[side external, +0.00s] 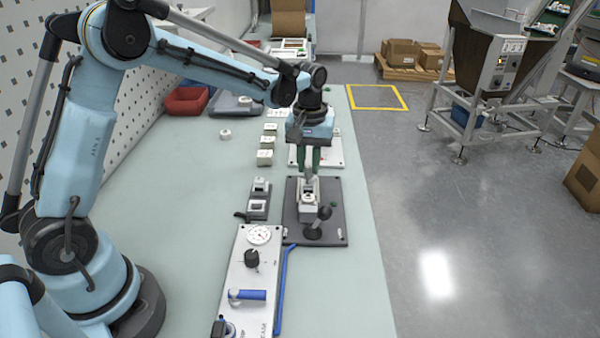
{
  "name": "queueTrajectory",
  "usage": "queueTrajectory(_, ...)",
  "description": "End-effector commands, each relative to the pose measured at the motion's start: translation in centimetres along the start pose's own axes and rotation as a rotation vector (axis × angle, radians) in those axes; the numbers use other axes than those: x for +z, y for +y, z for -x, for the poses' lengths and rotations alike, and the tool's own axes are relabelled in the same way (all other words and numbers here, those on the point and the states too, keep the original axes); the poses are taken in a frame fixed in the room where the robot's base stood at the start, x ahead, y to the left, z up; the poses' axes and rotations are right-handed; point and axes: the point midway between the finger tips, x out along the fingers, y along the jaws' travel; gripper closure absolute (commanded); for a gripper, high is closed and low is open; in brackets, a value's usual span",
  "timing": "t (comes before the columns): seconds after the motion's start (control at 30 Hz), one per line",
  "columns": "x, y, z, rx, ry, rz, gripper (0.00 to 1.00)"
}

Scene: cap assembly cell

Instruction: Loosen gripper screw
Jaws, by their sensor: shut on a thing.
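My gripper (309,166) points straight down over a dark fixture plate (335,222) near the right side of the bench. Its green fingers are shut on a small pale part (310,177), mostly hidden between and below the fingertips. Directly beneath is a light grey clamp block (308,199) on the plate; I cannot tell whether the held part touches it. A black-knobbed lever or screw handle (322,214) stands at the clamp's near side, apart from my gripper. Which piece is the screw is too small to tell.
A white panel (246,272) with a gauge, black knob and blue handle lies nearer. A small grey device (258,200) sits left of the plate. Behind stand small pale blocks (265,157), a white plate (332,150) and a red bin (186,101). The left bench middle is clear.

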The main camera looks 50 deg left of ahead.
Motion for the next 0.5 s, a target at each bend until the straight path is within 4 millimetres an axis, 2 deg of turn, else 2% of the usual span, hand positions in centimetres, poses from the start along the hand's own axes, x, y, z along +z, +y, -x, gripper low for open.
queueTrajectory(0.2, -0.02, 0.01, 0.11, 0.0, 0.0, 0.12, 1.0)
queueTrajectory(0.5, -0.02, 0.0, 0.11, 0.0, 0.0, 0.196, 1.0)
